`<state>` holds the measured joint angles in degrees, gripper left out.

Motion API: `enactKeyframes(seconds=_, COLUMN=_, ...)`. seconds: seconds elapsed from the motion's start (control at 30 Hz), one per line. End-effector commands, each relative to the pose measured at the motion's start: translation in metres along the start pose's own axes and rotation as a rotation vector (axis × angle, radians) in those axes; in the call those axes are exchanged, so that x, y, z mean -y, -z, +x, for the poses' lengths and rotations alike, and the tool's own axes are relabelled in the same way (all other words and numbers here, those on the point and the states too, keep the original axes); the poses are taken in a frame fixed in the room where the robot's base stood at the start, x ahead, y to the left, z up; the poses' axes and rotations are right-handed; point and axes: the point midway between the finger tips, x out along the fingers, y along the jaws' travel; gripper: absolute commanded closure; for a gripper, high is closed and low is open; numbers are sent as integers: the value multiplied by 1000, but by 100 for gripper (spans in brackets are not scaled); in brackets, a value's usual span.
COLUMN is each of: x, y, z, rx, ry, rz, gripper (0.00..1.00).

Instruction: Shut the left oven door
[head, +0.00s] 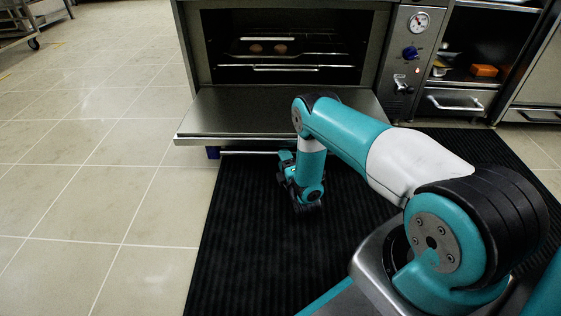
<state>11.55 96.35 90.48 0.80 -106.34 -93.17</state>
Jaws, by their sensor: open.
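The left oven door (235,112) is swung down and lies about flat, in front of the oven opening (290,50). It is a wide steel panel. Inside the oven, two round brown items (268,49) rest on a rack. My arm reaches over the right part of the door and hides some of it. My gripper (307,205) hangs low above the black mat, in front of the door's front edge. It looks apart from the door. Its fingers are small and dark here, open, with nothing seen between them.
A black ribbed mat (240,255) covers the floor before the oven. A control panel (408,60) with a gauge and blue knob stands right of the opening. Shelves with an orange item (484,71) lie further right.

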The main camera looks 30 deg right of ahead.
Motion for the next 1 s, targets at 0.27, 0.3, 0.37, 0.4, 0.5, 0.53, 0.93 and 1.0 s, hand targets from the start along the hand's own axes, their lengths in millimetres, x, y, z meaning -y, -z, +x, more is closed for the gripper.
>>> enactKeyframes(seconds=0.27, x=1, y=2, z=30, rx=-2, ry=0, rz=1, gripper=46)
enactKeyframes(seconds=0.3, x=0, y=2, z=31, rx=-2, ry=0, rz=1, gripper=46)
enactKeyframes(seconds=0.37, x=0, y=2, z=32, rx=-2, ry=0, rz=1, gripper=46)
enactKeyframes(seconds=0.4, x=0, y=2, z=33, rx=-2, ry=0, rz=1, gripper=46)
enactKeyframes(seconds=0.5, x=-1, y=2, z=33, rx=-2, ry=0, rz=1, gripper=46)
enactKeyframes(seconds=0.53, x=-1, y=2, z=33, rx=-2, ry=0, rz=1, gripper=46)
enactKeyframes(seconds=0.93, x=-1, y=2, z=32, rx=-2, ry=1, rz=1, gripper=100)
enactKeyframes(seconds=1.0, x=-2, y=2, z=32, rx=-2, ry=3, rz=2, gripper=100)
